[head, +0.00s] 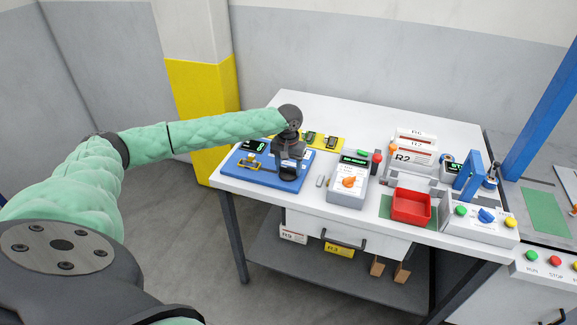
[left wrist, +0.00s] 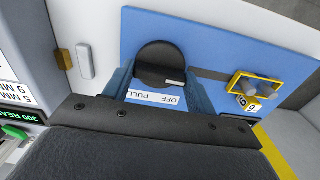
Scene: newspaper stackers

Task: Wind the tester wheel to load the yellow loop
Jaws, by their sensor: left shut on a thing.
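The blue tester board (head: 262,180) lies at the left end of the white workbench. A small yellow loop (head: 249,163) stands on its left part; the left wrist view shows the loop (left wrist: 246,88) as a yellow frame around grey posts. My left gripper (head: 290,168) reaches down over the board's right part. In the left wrist view its two bluish fingers (left wrist: 158,92) are shut on the dark round tester wheel (left wrist: 160,60), beside a white label reading PULL OFF. The exact grip is partly hidden by the gripper body. My right gripper is not in view.
Right of the board stand a grey meter with an orange knob (head: 349,182), a red tray (head: 411,207) and a button box (head: 480,222). A small grey block (head: 320,181) lies between board and meter. A yellow strip with small parts (head: 330,141) lies behind.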

